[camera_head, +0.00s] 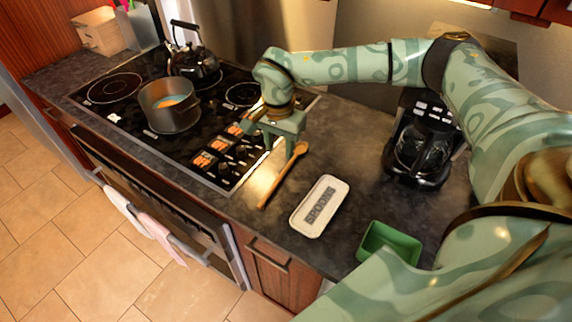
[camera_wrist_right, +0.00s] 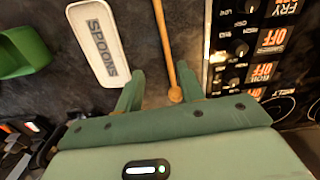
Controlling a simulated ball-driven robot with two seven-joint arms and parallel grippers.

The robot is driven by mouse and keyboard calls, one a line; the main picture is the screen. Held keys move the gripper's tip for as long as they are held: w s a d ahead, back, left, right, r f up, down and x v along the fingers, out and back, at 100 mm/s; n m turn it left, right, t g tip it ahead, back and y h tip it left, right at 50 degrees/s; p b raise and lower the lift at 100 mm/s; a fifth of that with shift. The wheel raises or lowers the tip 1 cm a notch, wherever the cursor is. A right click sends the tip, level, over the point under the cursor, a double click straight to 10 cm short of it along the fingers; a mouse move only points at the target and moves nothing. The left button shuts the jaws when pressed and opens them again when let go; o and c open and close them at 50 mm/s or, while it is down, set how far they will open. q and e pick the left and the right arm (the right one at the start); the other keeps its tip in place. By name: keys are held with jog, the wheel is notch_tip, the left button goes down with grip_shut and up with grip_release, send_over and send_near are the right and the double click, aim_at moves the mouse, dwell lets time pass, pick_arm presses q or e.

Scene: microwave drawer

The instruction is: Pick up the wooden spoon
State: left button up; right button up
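The wooden spoon (camera_head: 281,178) lies on the dark counter between the stove and the white spoon rest marked "SPOONS" (camera_head: 320,206). My right gripper (camera_head: 283,143) is over the bowl end of the spoon. In the right wrist view the fingers of my right gripper (camera_wrist_right: 161,72) are apart. The spoon (camera_wrist_right: 165,42) runs up the picture between them, nearer the right finger, with its round end close to the palm. I cannot tell how far the fingertips are above the counter. My left gripper is not in view.
The black stove (camera_head: 130,125) carries a pot (camera_head: 170,112) and a kettle (camera_head: 193,62). A coffee maker (camera_head: 424,140) stands at the back right. A green container (camera_head: 388,243) stands near the counter's front edge, right of the spoon rest.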

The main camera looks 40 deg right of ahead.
send_over(276, 182)
notch_tip(276, 182, down, 7)
jog(key=shift+d+f+b, duration=0.1)
jog(key=shift+b, duration=0.25)
jog(key=shift+s+d+f, duration=0.1)
jog(key=shift+f, duration=0.05)
jog(key=f, duration=0.4)
jog(key=shift+a+f+b, duration=0.3)
jog(key=shift+f+b, duration=0.05)
jog(key=shift+d+f, duration=0.1)
jog(key=shift+f, duration=0.15)
jog(key=shift+r, duration=0.1)
grip_shut()
